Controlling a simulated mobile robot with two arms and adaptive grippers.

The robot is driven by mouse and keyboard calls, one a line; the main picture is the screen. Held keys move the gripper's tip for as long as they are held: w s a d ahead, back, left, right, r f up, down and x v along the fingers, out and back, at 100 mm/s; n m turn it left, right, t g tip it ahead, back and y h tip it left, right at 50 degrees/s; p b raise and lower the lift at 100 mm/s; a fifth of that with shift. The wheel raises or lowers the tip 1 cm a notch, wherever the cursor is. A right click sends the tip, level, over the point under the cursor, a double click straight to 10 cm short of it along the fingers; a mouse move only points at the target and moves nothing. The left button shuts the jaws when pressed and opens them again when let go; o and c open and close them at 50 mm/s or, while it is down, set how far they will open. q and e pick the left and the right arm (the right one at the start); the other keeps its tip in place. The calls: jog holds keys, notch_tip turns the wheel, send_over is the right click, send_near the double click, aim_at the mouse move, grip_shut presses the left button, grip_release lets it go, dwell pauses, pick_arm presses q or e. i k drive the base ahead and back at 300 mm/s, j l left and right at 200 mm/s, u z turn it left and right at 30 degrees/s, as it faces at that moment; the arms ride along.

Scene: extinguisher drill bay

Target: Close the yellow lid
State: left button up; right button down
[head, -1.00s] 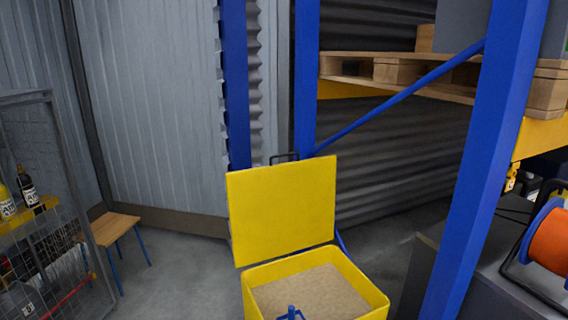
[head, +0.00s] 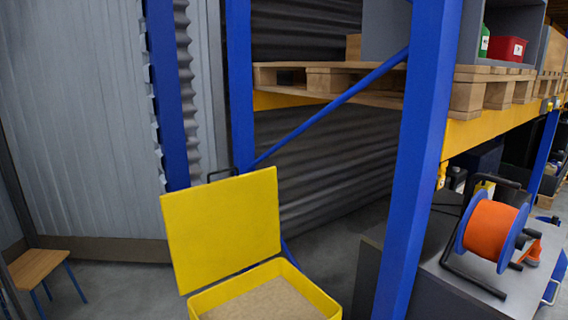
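The yellow lid (head: 222,230) stands open, raised upright and leaning slightly at the back of the yellow bin (head: 322,298). A dark handle (head: 222,172) shows above the lid's top edge. The bin holds a sand-coloured fill (head: 262,302) and its front is cut off by the bottom of the head view. Neither of my grippers is in view.
A blue rack upright (head: 418,150) stands just right of the bin. A grey cabinet (head: 470,270) with an orange cable reel (head: 492,232) is farther right. Pallets (head: 335,80) rest on the rack above. A small wooden bench (head: 36,266) stands at left.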

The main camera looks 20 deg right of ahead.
aim_at(215, 230)
jog(key=i+j+z, duration=0.6)
jog(key=j, duration=0.35)
jog(key=i+j+z, duration=0.2)
jog(key=j, duration=0.2)
jog(key=i+j+z, duration=0.2)
jog(key=j, duration=0.2)
jog(key=i+j+z, duration=0.15)
jog(key=j, duration=0.3)
